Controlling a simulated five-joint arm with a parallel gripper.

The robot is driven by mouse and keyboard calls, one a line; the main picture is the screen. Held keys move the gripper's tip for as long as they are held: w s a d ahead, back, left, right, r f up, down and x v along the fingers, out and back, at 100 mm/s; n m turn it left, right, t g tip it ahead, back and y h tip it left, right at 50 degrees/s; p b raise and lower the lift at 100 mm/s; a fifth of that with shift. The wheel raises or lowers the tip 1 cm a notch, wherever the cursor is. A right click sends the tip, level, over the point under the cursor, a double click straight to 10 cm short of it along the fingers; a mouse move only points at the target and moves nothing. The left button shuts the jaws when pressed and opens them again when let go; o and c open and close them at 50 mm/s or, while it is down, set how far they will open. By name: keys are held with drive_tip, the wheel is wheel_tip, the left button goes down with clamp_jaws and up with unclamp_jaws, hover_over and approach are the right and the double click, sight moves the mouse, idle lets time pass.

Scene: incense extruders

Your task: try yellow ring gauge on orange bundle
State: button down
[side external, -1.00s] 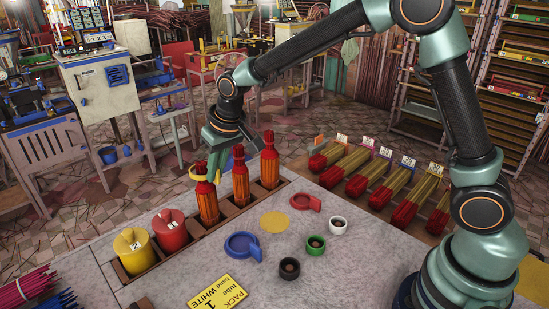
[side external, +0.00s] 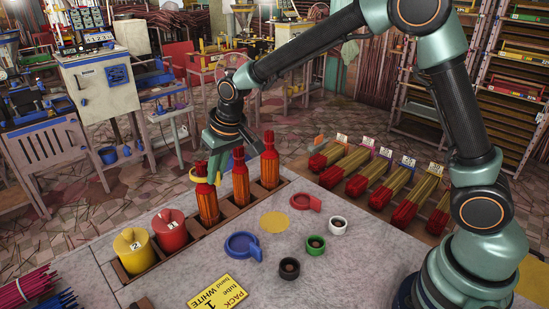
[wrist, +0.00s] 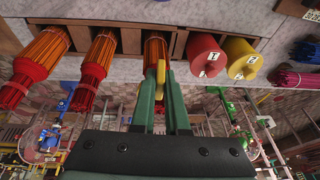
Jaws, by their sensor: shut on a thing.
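The yellow ring gauge (side external: 197,179) is at the red top of the nearest orange bundle (side external: 207,206), which stands upright in the wooden rack. It seems to sit around the red top, but I cannot tell how closely it fits. My gripper (side external: 214,157) is just above and behind that top and is shut on the gauge. In the wrist view, my gripper's green fingers (wrist: 158,80) hold the yellow gauge (wrist: 161,71) against the orange bundle (wrist: 154,50). The fingers and bundle hide most of the ring there.
Two more orange bundles (side external: 240,180) (side external: 270,167) stand behind in the rack, close to my gripper. A red canister (side external: 171,235) and a yellow canister (side external: 134,256) stand in front. Blue (side external: 242,246) and red gauges (side external: 306,202), a yellow disc (side external: 275,224) and small cups lie on the table.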

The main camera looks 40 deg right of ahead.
drive_tip(key=shift+f, duration=5)
drive_tip(key=shift+r, duration=0.15)
drive_tip(key=shift+r, duration=8.5)
